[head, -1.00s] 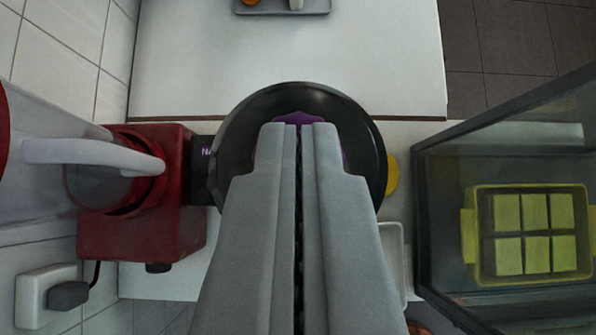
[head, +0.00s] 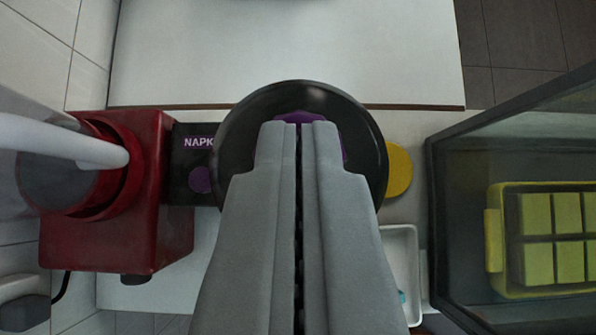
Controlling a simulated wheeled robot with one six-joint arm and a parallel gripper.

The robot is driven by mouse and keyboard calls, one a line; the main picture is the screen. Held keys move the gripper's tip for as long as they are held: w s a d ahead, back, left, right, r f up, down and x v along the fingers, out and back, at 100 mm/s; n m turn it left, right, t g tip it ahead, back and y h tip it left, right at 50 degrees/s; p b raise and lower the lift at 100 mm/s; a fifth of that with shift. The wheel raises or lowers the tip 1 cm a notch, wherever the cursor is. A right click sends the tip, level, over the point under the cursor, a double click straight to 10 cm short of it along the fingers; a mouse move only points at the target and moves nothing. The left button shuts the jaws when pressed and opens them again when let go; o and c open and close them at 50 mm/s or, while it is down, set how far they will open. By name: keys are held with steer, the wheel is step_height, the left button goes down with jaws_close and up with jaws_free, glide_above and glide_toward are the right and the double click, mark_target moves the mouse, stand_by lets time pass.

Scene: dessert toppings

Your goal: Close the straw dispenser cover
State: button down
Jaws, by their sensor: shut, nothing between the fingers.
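A round black cover with a purple patch, which looks like the straw dispenser cover (head: 245,120), lies in the middle of the head view. My gripper (head: 299,125) is shut and empty, with its fingertips over the purple patch. The fingers hide much of the cover and whatever is under it. I cannot tell whether the fingertips touch the cover or how far it stands open.
A black napkin box (head: 188,160) and a red machine (head: 150,200) stand to the left. A yellow disc (head: 399,170) and a white tray (head: 413,270) are to the right. A dark glass-walled case (head: 437,230) holds a yellow-green crate (head: 494,240). The white counter beyond (head: 280,50) is clear.

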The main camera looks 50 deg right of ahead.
step_height(320, 180, down, 10)
steer(key=shift+f, duration=0.25)
steer(key=shift+f, duration=0.25)
stand_by(0.4)
steer(key=shift+r, duration=0.15)
